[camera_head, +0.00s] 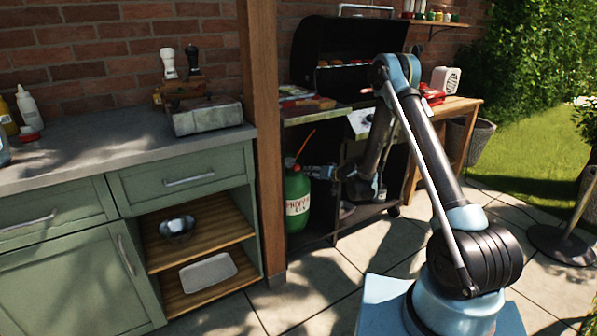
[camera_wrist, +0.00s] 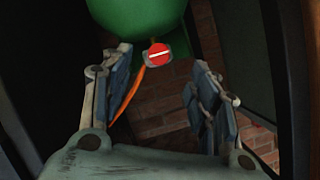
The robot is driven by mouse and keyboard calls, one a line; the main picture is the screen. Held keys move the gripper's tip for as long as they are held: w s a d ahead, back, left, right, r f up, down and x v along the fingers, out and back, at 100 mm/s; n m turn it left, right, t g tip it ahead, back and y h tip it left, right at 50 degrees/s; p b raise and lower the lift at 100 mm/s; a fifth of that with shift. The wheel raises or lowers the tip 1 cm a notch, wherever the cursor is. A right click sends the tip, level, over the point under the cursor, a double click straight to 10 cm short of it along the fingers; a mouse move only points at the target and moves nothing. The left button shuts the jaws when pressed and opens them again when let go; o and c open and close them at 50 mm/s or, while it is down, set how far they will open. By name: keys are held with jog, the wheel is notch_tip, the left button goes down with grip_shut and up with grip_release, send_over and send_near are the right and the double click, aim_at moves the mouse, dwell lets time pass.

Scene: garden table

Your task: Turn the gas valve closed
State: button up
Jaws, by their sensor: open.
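The green gas bottle (camera_head: 297,205) with a white label stands on the low shelf of the grill cart, behind the wooden post. In the wrist view the bottle (camera_wrist: 140,18) fills the top edge. The red round valve knob (camera_wrist: 158,54) with a white bar shows in the wrist view, below the bottle in the picture. An orange hose (camera_wrist: 128,95) runs from beside it. My gripper (camera_wrist: 165,90) is open and empty, its two fingers apart with the knob seen beyond and between them. In the head view my gripper (camera_head: 318,172) is beside the top of the bottle, partly in shadow.
The wooden post (camera_head: 265,130) stands just left of the bottle. The grill (camera_head: 350,55) and its cart surround the bottle's space. A green cabinet (camera_head: 185,182) with a counter is at left. A brick wall (camera_wrist: 170,120) lies behind. The paved floor in front is clear.

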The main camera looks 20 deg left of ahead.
aim_at(298, 168)
notch_tip(298, 168, up, 4)
jog(key=s+n+t+h, duration=0.2)
jog(key=s+n, duration=0.1)
jog(key=n, duration=0.2)
jog(key=shift+g+y, duration=0.3)
jog(key=x, duration=1.7)
jog(key=shift+w+d+f, duration=0.3)
jog(key=shift+d, duration=0.1)
jog(key=c, duration=1.1)
